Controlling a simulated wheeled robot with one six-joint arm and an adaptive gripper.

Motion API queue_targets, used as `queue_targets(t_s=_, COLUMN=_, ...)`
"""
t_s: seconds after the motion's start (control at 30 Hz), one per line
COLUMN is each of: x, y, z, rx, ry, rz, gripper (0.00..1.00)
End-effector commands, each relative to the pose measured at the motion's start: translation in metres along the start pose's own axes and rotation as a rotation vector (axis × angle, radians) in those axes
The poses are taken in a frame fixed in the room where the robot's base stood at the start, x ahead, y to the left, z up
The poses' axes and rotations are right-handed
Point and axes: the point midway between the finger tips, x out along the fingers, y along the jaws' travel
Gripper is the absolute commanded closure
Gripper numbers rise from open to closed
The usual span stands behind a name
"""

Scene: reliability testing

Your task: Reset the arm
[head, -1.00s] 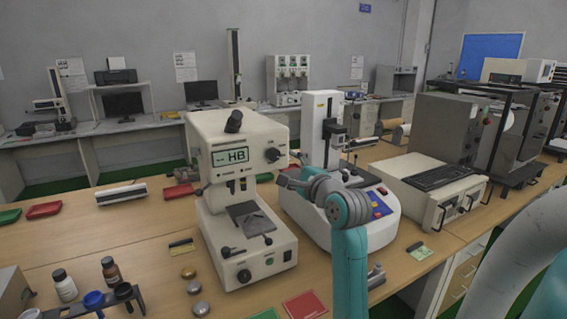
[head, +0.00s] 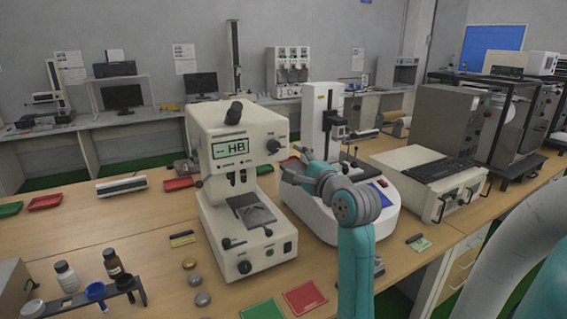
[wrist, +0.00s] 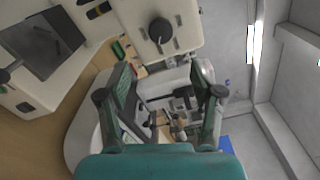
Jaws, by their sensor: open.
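My teal arm (head: 356,262) rises from the bottom of the head view and bends left at its upper joint. My gripper (head: 290,172) is at its end, between the white HB tester (head: 225,220) and the white machine with a round base (head: 320,220). Its fingers are small and partly hidden there. In the wrist view, my gripper (wrist: 168,92) has its two dark green fingers wide apart with nothing held between them. Beyond them the white round-based machine (wrist: 85,135) shows, with the HB tester (wrist: 100,20) at upper left.
The wooden bench (head: 130,240) holds a bottle rack (head: 90,300), red trays (head: 305,297), a green tray (head: 262,310) and small metal discs (head: 202,299). A grey-white box unit (head: 420,175) stands right of my arm. Open bench lies left of the HB tester.

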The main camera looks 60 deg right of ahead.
Motion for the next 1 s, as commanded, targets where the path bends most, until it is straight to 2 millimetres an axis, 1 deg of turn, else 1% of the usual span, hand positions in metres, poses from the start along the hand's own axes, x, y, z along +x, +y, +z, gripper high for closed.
queue_targets(t_s=0.3, x=0.000, y=0.001, z=0.000, rx=-0.001, ry=0.000, rz=0.001, gripper=0.34)
queue_targets(t_s=0.37, x=0.000, y=0.006, z=0.002, rx=-0.006, ry=-0.002, rz=0.004, gripper=0.34)
queue_targets(t_s=0.43, x=0.000, y=0.019, z=0.005, rx=-0.023, ry=-0.006, rz=0.010, gripper=0.34)
queue_targets(t_s=0.47, x=0.000, y=0.027, z=0.007, rx=-0.032, ry=-0.009, rz=0.015, gripper=0.34)
queue_targets(t_s=0.57, x=-0.003, y=0.062, z=0.017, rx=-0.084, ry=-0.020, rz=0.029, gripper=0.34)
queue_targets(t_s=0.6, x=-0.005, y=0.079, z=0.022, rx=-0.111, ry=-0.026, rz=0.036, gripper=0.34)
queue_targets(t_s=0.73, x=-0.016, y=0.131, z=0.038, rx=-0.208, ry=-0.045, rz=0.056, gripper=0.34)
queue_targets(t_s=0.8, x=-0.025, y=0.158, z=0.047, rx=-0.263, ry=-0.056, rz=0.068, gripper=0.34)
queue_targets(t_s=0.87, x=-0.034, y=0.180, z=0.054, rx=-0.312, ry=-0.066, rz=0.075, gripper=0.34)
queue_targets(t_s=0.9, x=-0.041, y=0.195, z=0.059, rx=-0.345, ry=-0.074, rz=0.082, gripper=0.34)
queue_targets(t_s=0.97, x=-0.052, y=0.216, z=0.066, rx=-0.396, ry=-0.084, rz=0.089, gripper=0.34)
queue_targets(t_s=1.0, x=-0.060, y=0.229, z=0.070, rx=-0.431, ry=-0.092, rz=0.095, gripper=0.34)
